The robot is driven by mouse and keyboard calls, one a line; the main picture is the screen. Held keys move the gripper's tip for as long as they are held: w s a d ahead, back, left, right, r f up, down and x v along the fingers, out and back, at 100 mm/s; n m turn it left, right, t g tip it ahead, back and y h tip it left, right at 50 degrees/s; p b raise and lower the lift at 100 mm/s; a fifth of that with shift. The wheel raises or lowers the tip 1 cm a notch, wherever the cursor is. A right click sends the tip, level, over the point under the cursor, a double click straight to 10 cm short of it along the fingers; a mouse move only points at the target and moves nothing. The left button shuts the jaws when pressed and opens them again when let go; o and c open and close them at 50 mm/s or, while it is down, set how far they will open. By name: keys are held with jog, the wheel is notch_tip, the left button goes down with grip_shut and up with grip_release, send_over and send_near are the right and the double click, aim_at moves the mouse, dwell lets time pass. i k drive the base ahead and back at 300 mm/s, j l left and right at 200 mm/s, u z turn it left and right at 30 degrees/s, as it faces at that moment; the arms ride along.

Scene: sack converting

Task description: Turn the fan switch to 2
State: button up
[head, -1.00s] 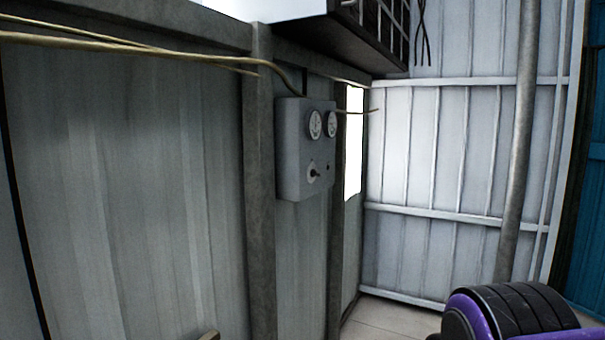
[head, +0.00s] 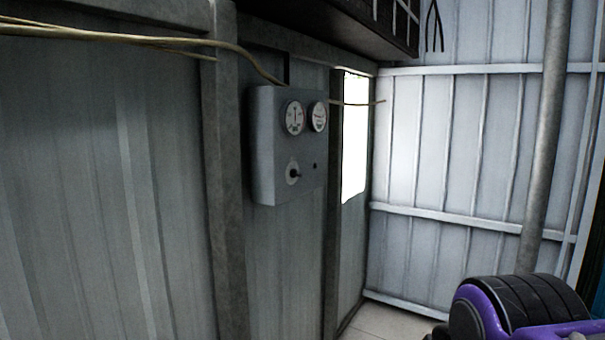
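A grey control box (head: 264,150) is mounted on the corrugated metal wall, left of centre in the head view. Two round white dials, a left dial (head: 294,118) and a right dial (head: 319,117), sit on its upper front. I cannot read the marks on the plate or tell the knob's setting. A small dark spot (head: 315,165) lies to the right of the switch.
A yellowish cable (head: 150,41) runs along the wall to the top of the box. A vertical wall post (head: 226,200) stands left of the box. A bright opening (head: 354,135) lies to its right. A vertical pipe (head: 545,140) stands at right. Air in front of the box looks clear.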

aim_at(294, 173)
jog(key=i+l, duration=0.25)
jog(key=l, duration=0.15)
jog(key=i+l+u, duration=0.1)
jog(key=l, duration=0.25)
jog(key=i+l, duration=0.35)
jog(key=i+l+u, duration=0.1)
jog(key=l, duration=0.35)
jog(key=i, duration=0.1)
